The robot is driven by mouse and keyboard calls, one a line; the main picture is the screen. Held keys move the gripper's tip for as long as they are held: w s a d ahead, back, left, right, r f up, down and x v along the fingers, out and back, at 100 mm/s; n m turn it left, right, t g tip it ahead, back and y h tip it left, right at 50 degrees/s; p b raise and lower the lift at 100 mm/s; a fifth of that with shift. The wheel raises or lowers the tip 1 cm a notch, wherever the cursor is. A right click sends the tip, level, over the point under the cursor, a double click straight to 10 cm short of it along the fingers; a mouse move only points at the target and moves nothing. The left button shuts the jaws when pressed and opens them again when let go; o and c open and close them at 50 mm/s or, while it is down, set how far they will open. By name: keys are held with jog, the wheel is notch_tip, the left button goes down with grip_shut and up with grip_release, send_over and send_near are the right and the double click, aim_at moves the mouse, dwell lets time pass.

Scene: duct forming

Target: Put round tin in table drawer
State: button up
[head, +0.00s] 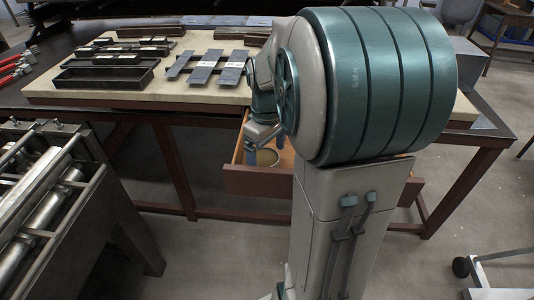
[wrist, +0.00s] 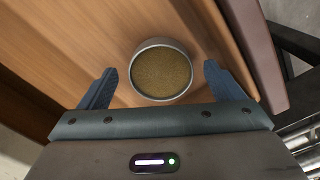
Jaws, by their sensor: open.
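The round tin (wrist: 162,72) is a short silver-rimmed can with a brownish-gold top. In the wrist view it sits on the wooden bottom of the drawer, ahead of my fingers. My gripper (wrist: 161,88) is open, with one blue finger on each side of the tin's near part and a gap on both sides. In the head view the tin (head: 267,157) shows inside the open table drawer (head: 255,182), just beside my gripper (head: 258,156). The drawer (wrist: 225,60) fills much of the wrist view. My arm hides part of the drawer in the head view.
The table (head: 185,97) above the drawer holds dark metal trays (head: 104,75) and flat metal strips (head: 207,68). A roller machine (head: 50,190) stands at the left. Red-handled tools (head: 12,68) lie at the far left. The floor between machine and drawer is clear.

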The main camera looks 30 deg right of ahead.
aim_at(267, 161)
notch_tip(267, 161, up, 11)
dwell(0.3)
jog(key=shift+s+a, duration=0.1)
